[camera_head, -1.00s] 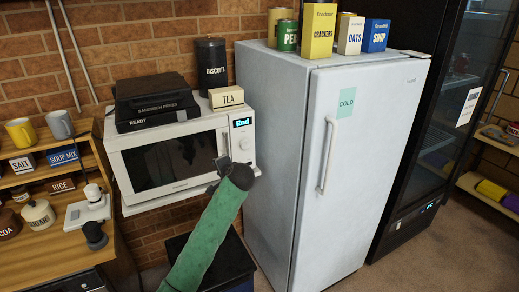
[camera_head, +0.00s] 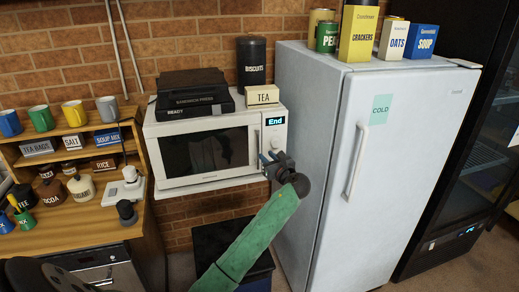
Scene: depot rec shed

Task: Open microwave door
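The white microwave (camera_head: 165,148) stands on a shelf against the brick wall, and its panel reads "End". Its door (camera_head: 205,152), with a dark window, looks closed. My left gripper (camera_head: 268,158), on the green-sleeved arm, is at the lower right of the microwave front, by the door's right edge and below the display. It covers the lower part of the control panel. Whether its fingers touch the door or are open or shut is too small to tell. My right gripper is not in view.
A black sandwich press (camera_head: 190,92), a tea box (camera_head: 262,96) and a biscuits canister (camera_head: 251,62) stand on the microwave. A white fridge (camera_head: 400,130) stands close on the right. A wooden shelf unit (camera_head: 110,222) with mugs and jars is at left.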

